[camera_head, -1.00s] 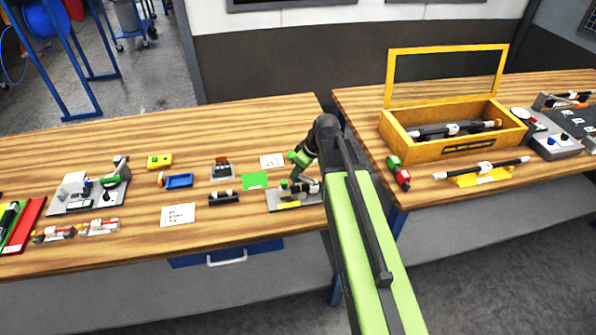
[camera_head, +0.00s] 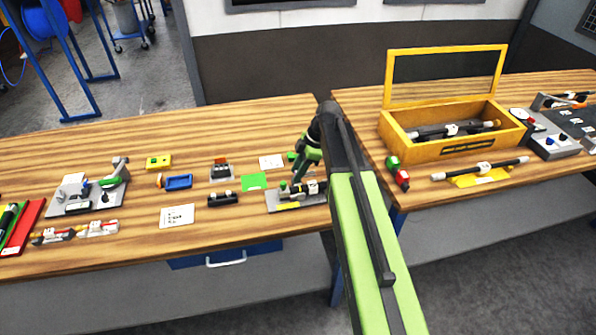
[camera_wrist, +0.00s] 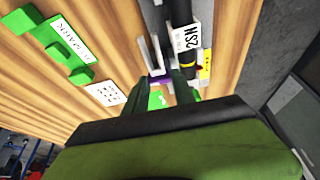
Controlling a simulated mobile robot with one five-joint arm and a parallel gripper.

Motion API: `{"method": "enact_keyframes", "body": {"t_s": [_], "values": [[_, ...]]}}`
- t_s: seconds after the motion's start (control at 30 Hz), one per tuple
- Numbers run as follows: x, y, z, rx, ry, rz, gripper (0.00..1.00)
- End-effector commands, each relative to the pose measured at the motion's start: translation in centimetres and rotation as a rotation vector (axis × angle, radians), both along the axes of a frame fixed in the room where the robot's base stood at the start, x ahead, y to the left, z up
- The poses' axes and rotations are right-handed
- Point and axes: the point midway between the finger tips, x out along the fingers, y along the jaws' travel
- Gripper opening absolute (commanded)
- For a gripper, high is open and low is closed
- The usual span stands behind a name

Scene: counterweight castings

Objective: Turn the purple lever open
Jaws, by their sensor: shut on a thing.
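The purple lever (camera_wrist: 160,79) shows as a small patch between my fingertips in the wrist view. It belongs to a fixture with a dark cylinder labelled "2SN" (camera_wrist: 185,38). In the head view this fixture sits on a grey plate (camera_head: 276,203) near the front right corner of the left table, and the lever itself cannot be made out. My gripper (camera_wrist: 161,84) is shut on the purple lever, with one finger on each side; it reaches down to the fixture in the head view (camera_head: 297,180). The fingers hide much of the lever, so its angle is unclear.
A green plate (camera_head: 254,181), a black part (camera_head: 223,199) and a white card (camera_head: 177,215) lie left of the fixture. A red-green block (camera_head: 398,174) and an open yellow box (camera_head: 455,150) stand on the right table, across a gap.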

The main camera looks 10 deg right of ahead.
Motion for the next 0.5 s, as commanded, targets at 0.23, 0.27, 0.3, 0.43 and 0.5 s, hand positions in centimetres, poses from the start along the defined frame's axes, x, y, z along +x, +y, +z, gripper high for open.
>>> {"method": "enact_keyframes", "body": {"t_s": [0.23, 0.27, 0.3, 0.43, 0.5], "values": [[0.04, -0.09, -0.02, -0.002, 0.001, 0.048, 0.00], [0.03, -0.09, -0.02, -0.002, 0.001, 0.051, 0.00], [0.02, -0.10, -0.02, -0.002, 0.000, 0.053, 0.00], [0.01, -0.11, -0.01, -0.003, 0.000, 0.055, 0.00], [0.02, -0.12, -0.02, -0.003, 0.000, 0.055, 0.00]]}}
